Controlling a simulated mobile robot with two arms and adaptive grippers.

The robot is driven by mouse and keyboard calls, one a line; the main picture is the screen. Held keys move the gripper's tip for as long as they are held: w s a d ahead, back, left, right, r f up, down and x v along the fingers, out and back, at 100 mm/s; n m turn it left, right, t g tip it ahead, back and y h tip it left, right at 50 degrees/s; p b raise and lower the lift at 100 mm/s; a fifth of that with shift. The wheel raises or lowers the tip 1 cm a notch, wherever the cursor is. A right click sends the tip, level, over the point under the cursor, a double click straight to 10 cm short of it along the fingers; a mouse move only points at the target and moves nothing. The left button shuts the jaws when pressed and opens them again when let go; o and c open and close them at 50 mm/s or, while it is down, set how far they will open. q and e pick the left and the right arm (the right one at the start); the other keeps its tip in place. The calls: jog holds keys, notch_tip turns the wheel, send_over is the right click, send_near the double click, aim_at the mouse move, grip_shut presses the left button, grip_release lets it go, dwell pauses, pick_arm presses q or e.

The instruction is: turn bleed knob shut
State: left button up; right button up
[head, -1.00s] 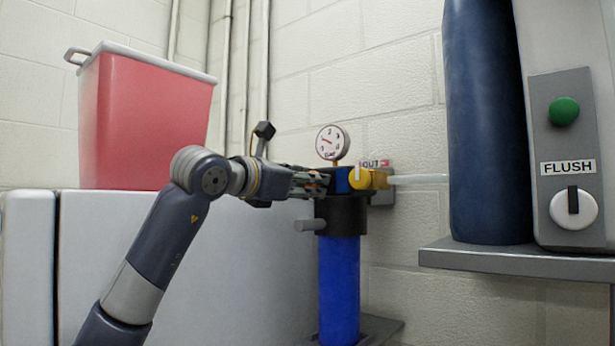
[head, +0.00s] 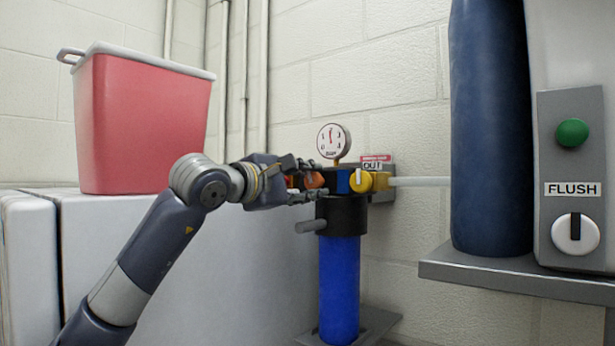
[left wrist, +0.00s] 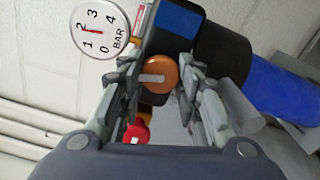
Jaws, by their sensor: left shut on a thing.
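An orange knob (head: 314,180) sits on the valve block above the blue filter housing (head: 339,285). It also shows in the left wrist view (left wrist: 160,72), with a white bar on its face. I see no label naming it as the bleed knob. My left gripper (head: 317,179) is shut on the orange knob, with one finger on each side. A red knob (left wrist: 135,132) lies beside it in the left wrist view, and a yellow knob (head: 361,180) is to its right. The gauge (head: 334,142) stands above, its needle near the middle of the scale. My right gripper is not in view.
A red bin (head: 150,120) stands on a white cabinet (head: 180,270) at left. A dark blue cylinder (head: 490,130) and a grey panel marked FLUSH (head: 570,215) stand on a shelf (head: 510,270) at right. A pale hose (head: 420,181) runs right from the block.

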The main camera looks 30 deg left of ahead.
pick_arm(q)
jog(key=shift+m+p, duration=0.55)
jog(key=shift+m, duration=1.05)
jog(key=o, duration=1)
jog(key=shift+o, duration=0.2)
